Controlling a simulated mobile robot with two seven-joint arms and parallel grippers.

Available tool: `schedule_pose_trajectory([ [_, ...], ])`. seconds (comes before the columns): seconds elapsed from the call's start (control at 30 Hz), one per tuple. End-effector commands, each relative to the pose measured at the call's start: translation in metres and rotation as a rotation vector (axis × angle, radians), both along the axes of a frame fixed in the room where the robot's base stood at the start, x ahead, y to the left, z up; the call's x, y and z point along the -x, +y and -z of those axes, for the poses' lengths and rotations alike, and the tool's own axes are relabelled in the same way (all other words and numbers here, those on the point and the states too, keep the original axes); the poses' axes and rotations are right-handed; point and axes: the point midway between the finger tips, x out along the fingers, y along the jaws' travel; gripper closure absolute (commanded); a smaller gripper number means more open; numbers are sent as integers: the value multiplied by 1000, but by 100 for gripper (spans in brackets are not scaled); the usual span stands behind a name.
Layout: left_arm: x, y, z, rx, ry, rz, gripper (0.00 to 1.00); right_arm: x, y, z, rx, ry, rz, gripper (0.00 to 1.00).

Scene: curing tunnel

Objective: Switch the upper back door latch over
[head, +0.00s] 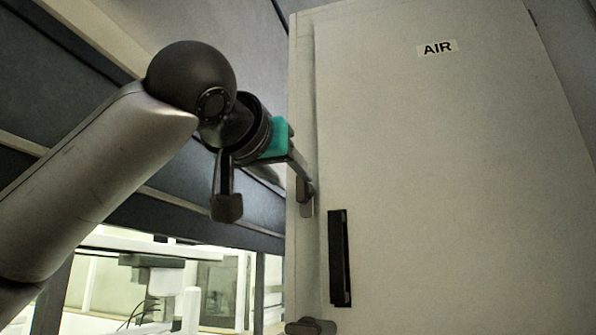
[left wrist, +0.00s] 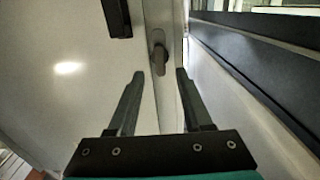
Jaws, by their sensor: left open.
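The upper back door latch (head: 305,193) is a small grey lever on the left edge of the pale cabinet door (head: 430,170). In the left wrist view the latch (left wrist: 158,58) stands just beyond my fingertips, about in line with the gap between them. My left gripper (head: 302,173), with a teal part behind its fingers, is open and empty close to the latch. In the left wrist view both fingers (left wrist: 160,76) are apart, with nothing between them. In the head view the fingers partly cover the latch's top. My right gripper is not in view.
A black door handle (head: 340,258) sits right of and below the latch. A second, lower latch (head: 310,326) shows at the bottom edge. A dark-banded wall with a window opening (head: 160,280) is at left.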

Motion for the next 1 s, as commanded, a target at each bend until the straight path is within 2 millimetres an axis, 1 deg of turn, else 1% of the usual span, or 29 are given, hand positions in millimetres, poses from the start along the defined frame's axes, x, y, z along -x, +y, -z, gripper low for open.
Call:
schedule_pose_trajectory([
  [0.03,-11,-3,-3,-1,3,-1,50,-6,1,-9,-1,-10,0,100],
  [0.1,-23,-8,-2,-1,4,0,50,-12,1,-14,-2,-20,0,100],
  [0.2,-37,-12,-2,0,1,-1,50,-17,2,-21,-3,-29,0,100],
  [0.3,-46,-15,-2,1,0,0,50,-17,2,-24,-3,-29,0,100],
  [0.43,-52,-17,-1,0,-1,1,50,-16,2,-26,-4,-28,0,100],
  [0.7,-53,-18,0,0,-1,1,50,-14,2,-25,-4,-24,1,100],
  [0.77,-53,-18,0,0,-1,1,56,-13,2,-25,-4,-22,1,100],
  [1.0,-53,-17,0,0,-1,1,83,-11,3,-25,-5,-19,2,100],
])
